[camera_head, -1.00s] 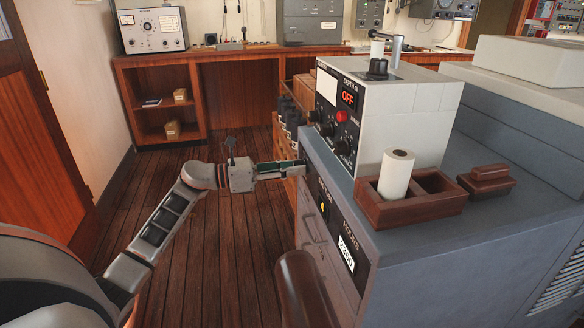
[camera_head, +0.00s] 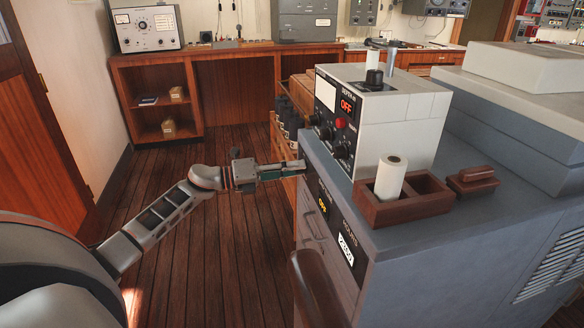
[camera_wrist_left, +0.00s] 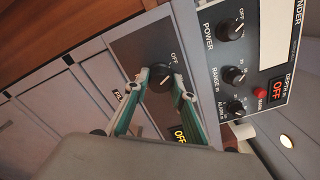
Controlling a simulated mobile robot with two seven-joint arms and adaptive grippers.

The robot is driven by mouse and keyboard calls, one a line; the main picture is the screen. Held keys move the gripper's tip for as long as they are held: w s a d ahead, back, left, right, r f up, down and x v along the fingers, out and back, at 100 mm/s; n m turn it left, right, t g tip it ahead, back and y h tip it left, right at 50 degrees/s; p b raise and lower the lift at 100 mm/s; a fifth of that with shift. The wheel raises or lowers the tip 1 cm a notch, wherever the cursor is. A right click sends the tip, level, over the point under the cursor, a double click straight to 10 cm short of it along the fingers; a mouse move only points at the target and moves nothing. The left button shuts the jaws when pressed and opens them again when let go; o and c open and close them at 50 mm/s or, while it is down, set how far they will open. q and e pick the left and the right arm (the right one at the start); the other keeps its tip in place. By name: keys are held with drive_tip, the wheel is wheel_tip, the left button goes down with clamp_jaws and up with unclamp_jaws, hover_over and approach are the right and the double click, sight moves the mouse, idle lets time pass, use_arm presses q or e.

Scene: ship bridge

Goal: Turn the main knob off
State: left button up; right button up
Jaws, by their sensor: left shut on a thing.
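The black round knob (camera_wrist_left: 160,77) is on a dark panel in the left wrist view, with an OFF label at its upper right. My left gripper (camera_wrist_left: 163,88) is shut on it, one finger at each side. A small yellow display (camera_wrist_left: 180,135) on that panel reads OFF; it also shows in the head view (camera_head: 323,206). In the head view my left gripper (camera_head: 302,168) reaches the front of the grey console (camera_head: 400,245), and the knob is hidden. My right gripper is not in view.
A depth sounder (camera_head: 405,125) with several knobs and a red OFF display stands on the console. A wooden holder (camera_head: 405,207) with a paper roll (camera_head: 391,177) is beside it. A brown padded part (camera_head: 317,287) is in front. The wooden floor (camera_head: 225,245) at left is clear.

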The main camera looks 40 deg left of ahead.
use_arm(q)
drive_tip(key=shift+n, duration=0.5)
drive_tip(key=o, duration=1.1)
drive_tip(key=v, duration=1.2)
drive_tip(key=shift+a, duration=0.1)
